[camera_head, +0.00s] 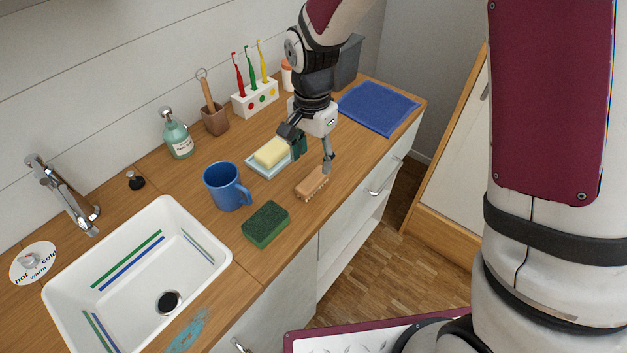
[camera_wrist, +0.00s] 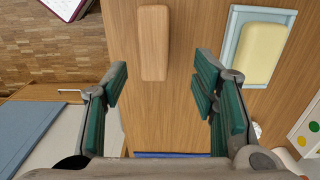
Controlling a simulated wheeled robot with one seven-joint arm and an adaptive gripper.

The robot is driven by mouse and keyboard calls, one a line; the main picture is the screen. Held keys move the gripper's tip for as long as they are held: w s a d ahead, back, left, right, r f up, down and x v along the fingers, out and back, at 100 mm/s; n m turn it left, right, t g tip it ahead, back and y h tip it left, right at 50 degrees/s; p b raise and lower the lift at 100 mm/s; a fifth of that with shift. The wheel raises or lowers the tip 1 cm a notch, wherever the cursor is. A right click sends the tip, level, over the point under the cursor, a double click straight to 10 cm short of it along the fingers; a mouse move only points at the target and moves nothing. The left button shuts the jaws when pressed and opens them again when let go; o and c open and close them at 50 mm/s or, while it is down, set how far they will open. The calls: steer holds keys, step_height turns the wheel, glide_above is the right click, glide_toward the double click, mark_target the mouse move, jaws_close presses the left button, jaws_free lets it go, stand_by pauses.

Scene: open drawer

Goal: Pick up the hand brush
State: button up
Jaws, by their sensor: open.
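The hand brush (camera_head: 312,184) is a small wooden block with bristles beneath. It lies on the wooden counter near the front edge, right of the green sponge. In the wrist view its plain wooden back (camera_wrist: 153,42) shows near the top middle, ahead of my fingers. My gripper (camera_head: 313,160) is open and empty, pointing down over the counter close to the brush. In the wrist view its green-padded fingers (camera_wrist: 160,88) stand wide apart with bare counter between them. I cannot tell the exact height of the fingertips above the counter.
A yellow soap on a pale blue dish (camera_head: 266,170) is close left of my gripper. A green sponge (camera_head: 265,225), blue mug (camera_head: 227,187) and white sink (camera_head: 185,215) lie further left. A blue cloth (camera_head: 378,106) lies behind right. A toothbrush holder (camera_head: 255,98) stands by the wall.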

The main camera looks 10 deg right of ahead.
mark_target(313, 178)
steer(key=shift+f, duration=0.85)
steer(key=f, duration=0.2)
steer(key=s+f, duration=0.1)
steer(key=f, duration=0.1)
steer(key=shift+s+f, duration=0.1)
steer(key=shift+f, duration=0.6)
steer(key=c, duration=1.2)
